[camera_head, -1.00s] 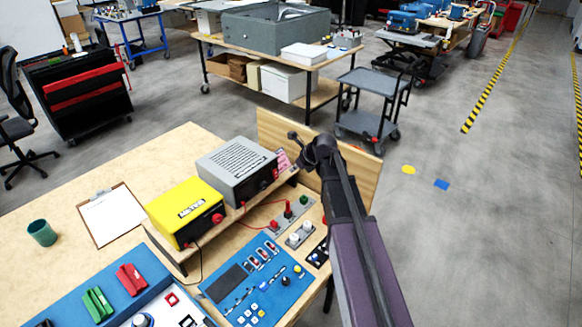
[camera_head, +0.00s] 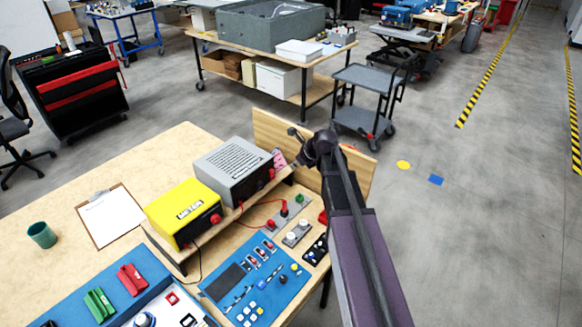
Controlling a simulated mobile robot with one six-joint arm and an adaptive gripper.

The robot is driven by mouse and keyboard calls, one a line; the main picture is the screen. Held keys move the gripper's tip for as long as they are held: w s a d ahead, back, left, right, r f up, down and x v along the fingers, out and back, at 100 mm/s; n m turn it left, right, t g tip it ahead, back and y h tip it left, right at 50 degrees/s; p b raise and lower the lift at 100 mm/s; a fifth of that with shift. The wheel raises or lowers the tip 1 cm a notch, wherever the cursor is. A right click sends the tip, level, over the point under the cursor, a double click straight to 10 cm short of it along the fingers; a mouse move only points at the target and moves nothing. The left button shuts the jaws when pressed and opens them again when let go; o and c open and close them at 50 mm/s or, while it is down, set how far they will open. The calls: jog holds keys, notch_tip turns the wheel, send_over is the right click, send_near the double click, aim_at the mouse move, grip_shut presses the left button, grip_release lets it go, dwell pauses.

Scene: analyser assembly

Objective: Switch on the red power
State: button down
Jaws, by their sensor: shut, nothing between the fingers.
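The blue control panel (camera_head: 235,300) in front has several small red-marked switches (camera_head: 269,244). Which red control is the power is not clear from this view. My gripper (camera_head: 299,160) is shut and empty, small and dark, above the bench's back edge, behind and above the red lever and apart from it in the picture.
A yellow meter (camera_head: 183,212) and a grey power unit (camera_head: 232,168) stand on a raised shelf left of the switches. A wooden board (camera_head: 272,130) rises at the bench's edge. A clipboard (camera_head: 110,215) and green cup (camera_head: 42,235) lie further left.

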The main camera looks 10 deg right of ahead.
aim_at(272, 175)
jog(key=shift+s+d+f+g+h, duration=0.1)
jog(key=shift+s+f+g+h, duration=0.25)
jog(key=shift+f, duration=0.2)
jog(key=shift+w+f, duration=0.1)
jog(key=shift+w, duration=0.05)
jog(key=w+a+r+b+x, duration=0.1)
jog(key=b+x, duration=0.8)
jog(key=x, duration=0.3)
jog(key=shift+w+a, duration=0.5)
jog(key=shift+a+b, duration=0.1)
jog(key=shift+b, duration=0.2)
